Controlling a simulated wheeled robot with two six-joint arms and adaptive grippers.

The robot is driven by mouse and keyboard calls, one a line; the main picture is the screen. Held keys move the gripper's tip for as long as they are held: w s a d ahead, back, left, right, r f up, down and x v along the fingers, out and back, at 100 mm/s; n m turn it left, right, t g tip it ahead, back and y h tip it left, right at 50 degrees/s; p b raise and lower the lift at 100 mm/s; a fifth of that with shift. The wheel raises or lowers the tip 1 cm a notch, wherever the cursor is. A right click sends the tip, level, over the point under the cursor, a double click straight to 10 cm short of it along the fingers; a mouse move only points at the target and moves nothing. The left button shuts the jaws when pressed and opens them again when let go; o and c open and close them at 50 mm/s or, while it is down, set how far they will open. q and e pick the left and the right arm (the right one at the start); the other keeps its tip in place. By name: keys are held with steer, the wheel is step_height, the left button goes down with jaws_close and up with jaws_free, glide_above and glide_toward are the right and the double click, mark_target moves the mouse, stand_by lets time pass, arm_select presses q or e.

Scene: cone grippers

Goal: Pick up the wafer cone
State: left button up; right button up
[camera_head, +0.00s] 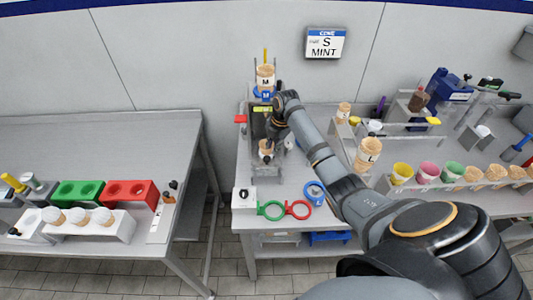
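Several tan wafer cones are in view. One marked M (265,77) stands upright in a blue ring holder at the back of the middle table. One marked L (367,154) stands at the front left of the right rack. A small one (343,112) stands at that rack's back left. Another cone (266,149) is low at the grey device, just below my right gripper (272,138). My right gripper is small and dark here, and I cannot tell whether its fingers touch that cone. My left gripper is not in view.
A wall sign (325,43) reads CONE, S, MINT. Green and red rings (284,209) and a blue ring (314,193) lie near the front edge. Coloured cups (428,172) line the right rack. A gap separates the left table (90,150), which has green and red holders (78,193).

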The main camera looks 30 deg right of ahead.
jaws_close()
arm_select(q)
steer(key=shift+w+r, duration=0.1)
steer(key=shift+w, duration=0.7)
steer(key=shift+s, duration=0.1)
